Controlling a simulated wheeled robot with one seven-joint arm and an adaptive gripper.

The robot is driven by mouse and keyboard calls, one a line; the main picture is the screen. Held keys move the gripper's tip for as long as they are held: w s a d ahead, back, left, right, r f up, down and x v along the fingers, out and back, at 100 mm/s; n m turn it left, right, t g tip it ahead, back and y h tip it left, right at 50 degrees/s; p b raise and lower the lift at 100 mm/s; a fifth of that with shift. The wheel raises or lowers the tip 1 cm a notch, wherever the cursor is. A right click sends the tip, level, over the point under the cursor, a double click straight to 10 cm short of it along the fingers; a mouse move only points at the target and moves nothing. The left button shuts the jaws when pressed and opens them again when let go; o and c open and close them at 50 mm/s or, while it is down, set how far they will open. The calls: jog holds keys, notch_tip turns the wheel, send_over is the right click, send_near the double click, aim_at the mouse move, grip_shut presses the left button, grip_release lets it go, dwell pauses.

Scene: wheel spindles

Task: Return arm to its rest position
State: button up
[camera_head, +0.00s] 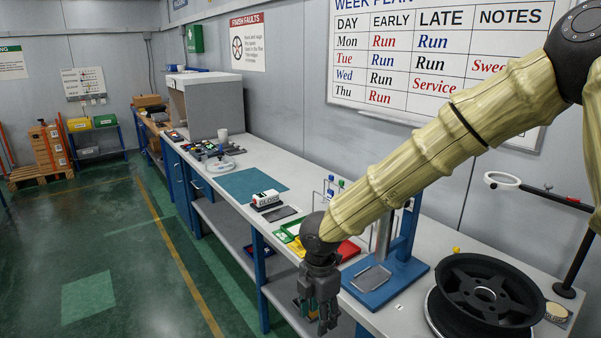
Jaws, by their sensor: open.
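My arm (433,143), in a pale yellow ribbed cover, reaches from the upper right down to the middle of the view. My gripper (323,325) hangs from its end, pointing down, just off the front edge of the workbench (232,187). Its fingers are dark grey, open, and nothing shows between them. The fingertips are close to the bottom of the view, and the gap between them is hard to make out.
A black wheel (485,290) lies on the bench at right. A blue press stand (390,279) is beside my gripper. A teal mat (248,184) is farther back. The green floor (120,255) at left is clear.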

jog(key=s+d+f+n+t+h+b, duration=0.1)
jog(key=s+d+f+n, duration=0.2)
jog(key=d+f+n, duration=0.35)
jog(key=s+d+f+n+h, duration=0.1)
jog(key=s+d+f+n, duration=0.25)
jog(key=f+n, duration=0.6)
jog(key=s+d+f+n+t+h+b, duration=0.1)
jog(key=s+d+f+n, duration=0.2)
jog(key=d+f+n, duration=0.5)
jog(key=s+f+n+g+y, duration=0.1)
jog(key=s+f+n, duration=0.5)
jog(key=s+n, duration=0.4)
jog(key=s+f+n+y+b, duration=0.1)
jog(key=s+f+n+y, duration=0.1)
jog(key=s+f+n, duration=0.5)
jog(key=s+n, duration=0.4)
jog(key=shift+d+n+g, duration=0.25)
jog(key=shift+n+g, duration=0.05)
jog(key=shift+g, duration=0.1)
jog(key=shift+s, duration=0.1)
